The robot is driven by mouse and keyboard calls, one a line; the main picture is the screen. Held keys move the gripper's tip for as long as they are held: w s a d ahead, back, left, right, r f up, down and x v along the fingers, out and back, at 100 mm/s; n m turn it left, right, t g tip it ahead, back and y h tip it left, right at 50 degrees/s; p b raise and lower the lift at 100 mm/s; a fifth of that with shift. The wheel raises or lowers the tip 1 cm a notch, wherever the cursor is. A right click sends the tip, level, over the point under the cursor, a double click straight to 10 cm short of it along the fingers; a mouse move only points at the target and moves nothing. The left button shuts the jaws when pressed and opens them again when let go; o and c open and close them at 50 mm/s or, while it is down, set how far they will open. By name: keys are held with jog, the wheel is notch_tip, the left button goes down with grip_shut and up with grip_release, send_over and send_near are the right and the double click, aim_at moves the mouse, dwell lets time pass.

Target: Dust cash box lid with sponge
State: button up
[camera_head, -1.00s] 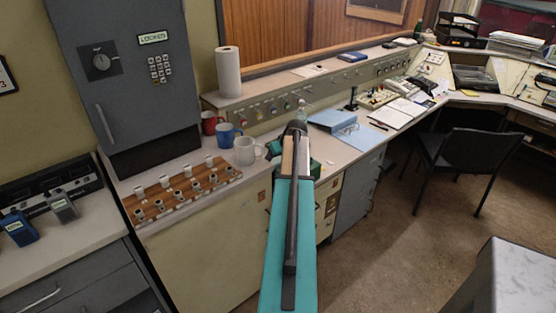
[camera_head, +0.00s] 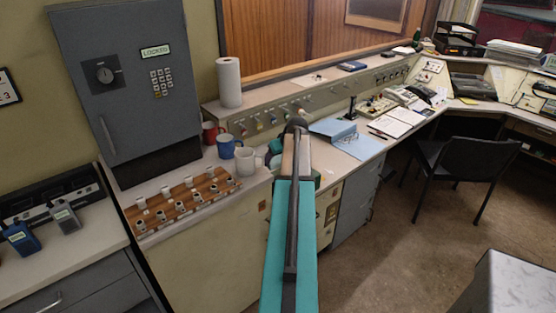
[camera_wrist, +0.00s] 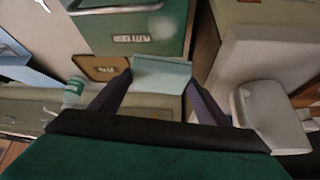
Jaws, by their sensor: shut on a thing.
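The green cash box (camera_wrist: 140,40) fills the upper middle of the wrist view. It has a handle, the words PETTY CASH and a pale, dusty-looking patch. In the head view the green box (camera_head: 276,162) is mostly hidden behind my arm. My gripper (camera_wrist: 158,98) is shut on a pale blue sponge (camera_wrist: 162,77), which overlaps the near edge of the box in the wrist view. I cannot tell whether the sponge touches it. In the head view my arm hides the gripper and sponge.
A white mug (camera_head: 245,162), a blue mug (camera_head: 227,146) and a red mug (camera_head: 210,132) stand left of the box. A bottle (camera_wrist: 73,92) with a green label is close by. A blue binder (camera_head: 332,128) lies right of my arm. A chair (camera_head: 468,160) stands at right.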

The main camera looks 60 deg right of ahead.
jog(key=shift+r+p, duration=0.65)
jog(key=shift+r, duration=0.9)
